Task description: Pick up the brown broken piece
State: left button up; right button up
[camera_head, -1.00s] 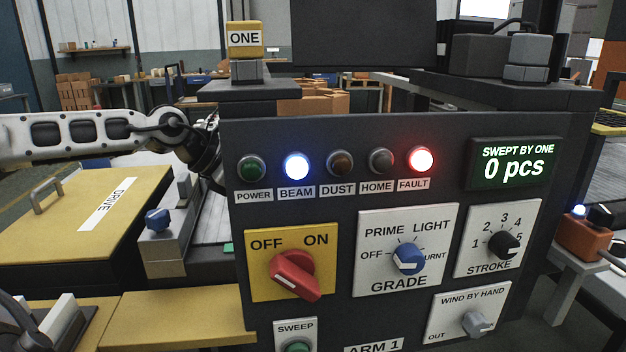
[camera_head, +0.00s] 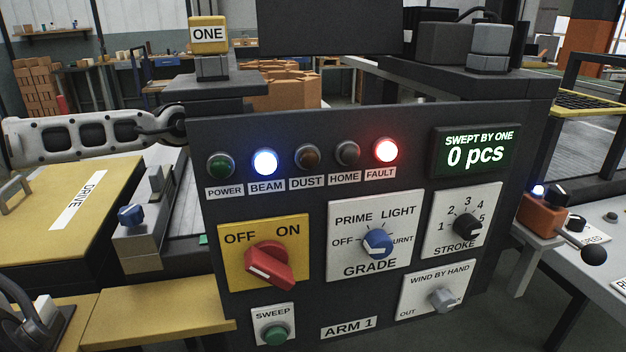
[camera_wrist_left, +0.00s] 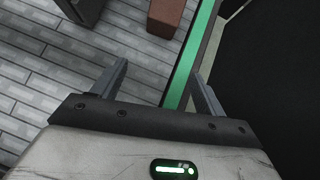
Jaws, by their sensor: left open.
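In the left wrist view, a brown piece (camera_wrist_left: 165,17) lies on the grey slatted surface (camera_wrist_left: 50,90) at the top edge, beside a green strip (camera_wrist_left: 193,50). It is cut off by the top of the picture, so I cannot tell its full shape. My left gripper (camera_wrist_left: 158,80) is open and empty, with the brown piece ahead of its fingers and apart from them. In the head view my left arm (camera_head: 90,135) reaches in from the left, and its gripper is hidden behind the control panel. My right gripper is not in view.
The dark control panel (camera_head: 310,190) stands in front, with red switch (camera_head: 268,266), knobs and lit blue and red lamps; its display (camera_head: 474,152) reads 0 pcs. A yellow drive cover (camera_head: 50,205) is at left. A dark edge lies right of the green strip.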

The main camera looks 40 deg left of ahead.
pick_arm(q)
jog(key=shift+w+d+r+p, duration=0.1)
jog(key=shift+w+r+p, duration=0.05)
jog(key=shift+w+p, duration=0.15)
jog(key=shift+w+d+r+p, duration=0.1)
jog(key=shift+w+p, duration=0.1)
jog(key=shift+w, duration=0.2)
jog(key=shift+w+d+p, duration=0.35)
jog(key=shift+w+p, duration=0.2)
jog(key=shift+w, duration=0.05)
jog(key=w, duration=0.1)
jog(key=w+d+p, duration=0.1)
jog(key=w, duration=0.1)
jog(key=w+d, duration=0.1)
jog(key=shift+w+d+p, duration=0.15)
jog(key=shift+w+p, duration=0.05)
jog(key=shift+p, duration=0.15)
jog(key=shift+x, duration=1.2)
jog(key=shift+w+d+f, duration=0.15)
jog(key=shift+w+f, duration=0.2)
jog(key=shift+f, duration=0.1)
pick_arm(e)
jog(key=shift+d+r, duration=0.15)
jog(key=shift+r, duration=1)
pick_arm(q)
jog(key=shift+c, duration=0.3)
jog(key=c, duration=1)
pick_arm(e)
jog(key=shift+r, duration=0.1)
